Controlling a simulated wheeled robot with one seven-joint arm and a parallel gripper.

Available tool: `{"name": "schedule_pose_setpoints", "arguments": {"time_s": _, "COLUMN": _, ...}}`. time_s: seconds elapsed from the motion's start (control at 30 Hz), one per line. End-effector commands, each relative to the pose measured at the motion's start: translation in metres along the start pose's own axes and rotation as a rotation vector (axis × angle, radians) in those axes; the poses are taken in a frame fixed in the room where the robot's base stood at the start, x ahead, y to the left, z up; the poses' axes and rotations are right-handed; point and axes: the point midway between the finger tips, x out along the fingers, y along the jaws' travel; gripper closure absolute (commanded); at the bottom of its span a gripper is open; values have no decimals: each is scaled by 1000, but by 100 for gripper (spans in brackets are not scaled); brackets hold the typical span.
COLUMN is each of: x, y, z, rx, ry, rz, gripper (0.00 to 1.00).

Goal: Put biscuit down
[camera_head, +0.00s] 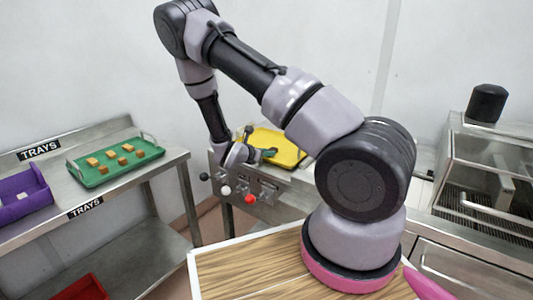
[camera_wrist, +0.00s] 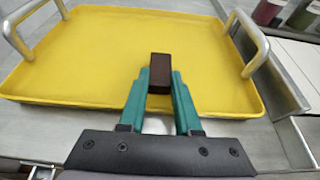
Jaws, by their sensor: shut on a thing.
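In the wrist view a dark brown block-shaped biscuit (camera_wrist: 160,68) sits between the teal fingertips of my gripper (camera_wrist: 160,80), which is shut on it. The biscuit shows over the yellow tray (camera_wrist: 100,55), in front of the tray's middle. The tray is otherwise bare where I see it. Whether the biscuit touches the tray floor I cannot tell. In the head view my gripper (camera_head: 268,153) is small at the yellow tray (camera_head: 288,148), and the biscuit cannot be made out there.
The yellow tray has raised metal handles (camera_wrist: 254,42) at its sides. A green tray (camera_head: 92,178) with several orange-brown biscuits (camera_head: 110,155) stands on the left shelf, beside a purple bin (camera_head: 22,200). A panel with knobs (camera_head: 249,199) lies below my gripper.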

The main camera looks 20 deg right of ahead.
Motion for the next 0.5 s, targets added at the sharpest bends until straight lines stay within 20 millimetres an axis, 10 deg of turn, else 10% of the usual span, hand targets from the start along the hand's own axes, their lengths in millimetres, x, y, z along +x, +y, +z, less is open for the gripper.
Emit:
{"name": "schedule_pose_setpoints", "arguments": {"time_s": 0.07, "x": 1, "y": 0, "z": -2, "rx": -1, "ry": 0, "rz": 0, "gripper": 100}}
{"name": "schedule_pose_setpoints", "arguments": {"time_s": 0.1, "x": 1, "y": 0, "z": -2, "rx": -1, "ry": 0, "rz": 0, "gripper": 57}}
{"name": "schedule_pose_setpoints", "arguments": {"time_s": 0.17, "x": 1, "y": 0, "z": -2, "rx": -1, "ry": 0, "rz": 0, "gripper": 38}}
{"name": "schedule_pose_setpoints", "arguments": {"time_s": 0.5, "x": 0, "y": 0, "z": 0, "rx": 0, "ry": 0, "rz": 0, "gripper": 38}}
